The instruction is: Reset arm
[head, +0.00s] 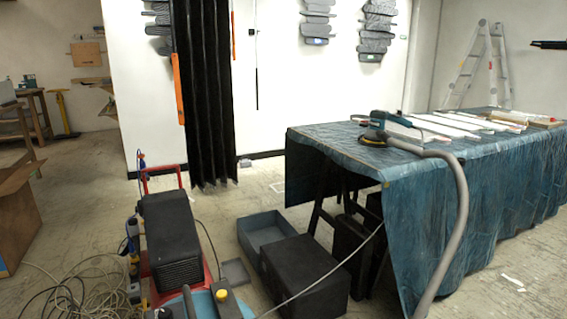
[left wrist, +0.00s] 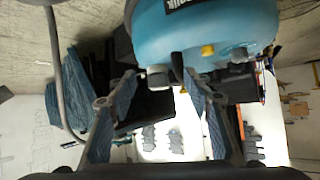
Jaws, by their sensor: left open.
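My left gripper (left wrist: 160,82) shows in the left wrist view, its two fingers spread apart with nothing held between them. That view appears upside down. A blue rounded machine (left wrist: 205,30) with a yellow knob fills its top, close beyond the fingertips; I cannot tell whether they touch it. In the head view the machine's blue top (head: 205,305) shows at the bottom edge. Neither gripper is visible in the head view, and my right gripper is in no view.
A blue-draped table (head: 500,200) stands at right, with a sander (head: 378,128) and a grey hose (head: 460,190). Black boxes (head: 305,275) and a grey bin (head: 262,233) stand beside it. A red-framed black machine (head: 170,235) and loose cables (head: 85,295) are at left.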

